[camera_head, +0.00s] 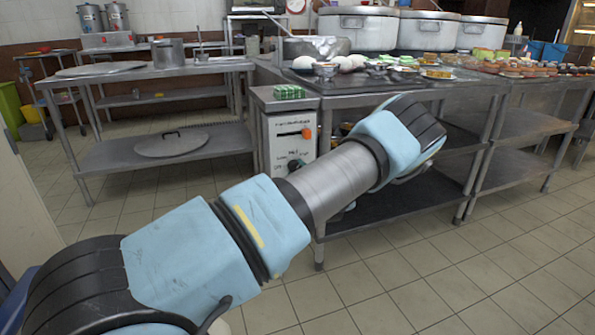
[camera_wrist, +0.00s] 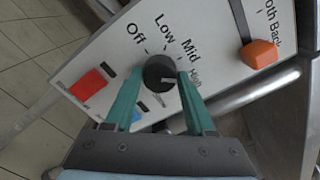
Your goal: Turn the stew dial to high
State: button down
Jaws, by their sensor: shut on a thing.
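The black round stew dial (camera_wrist: 160,73) sits on a white control panel (camera_wrist: 115,55) in the wrist view. Labels Off, Low, Mid and High run around it. A small pale mark shows on the dial's right side, towards High, but it is too small to read surely. My gripper (camera_wrist: 160,76) is shut on the dial, with one teal finger on its left and one on its right. In the head view the panel (camera_head: 275,143) stands at the counter's end, and my arm covers its lower part and most of my gripper.
An orange slider (camera_wrist: 259,53) sits right of the dial, with a red switch (camera_wrist: 88,84) and a blue one to its left. A steel counter (camera_head: 465,95) with food and large pots (camera_head: 358,28) stands behind. The tiled floor (camera_head: 430,280) at front right is clear.

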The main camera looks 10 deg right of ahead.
jog(key=shift+m, duration=0.6)
jog(key=shift+c, duration=1.2)
grip_release()
jog(key=s+d, duration=0.1)
jog(key=s, duration=0.9)
jog(key=shift+s+d+p, duration=0.2)
jog(key=shift+s+p, duration=0.15)
jog(key=shift+s, duration=0.05)
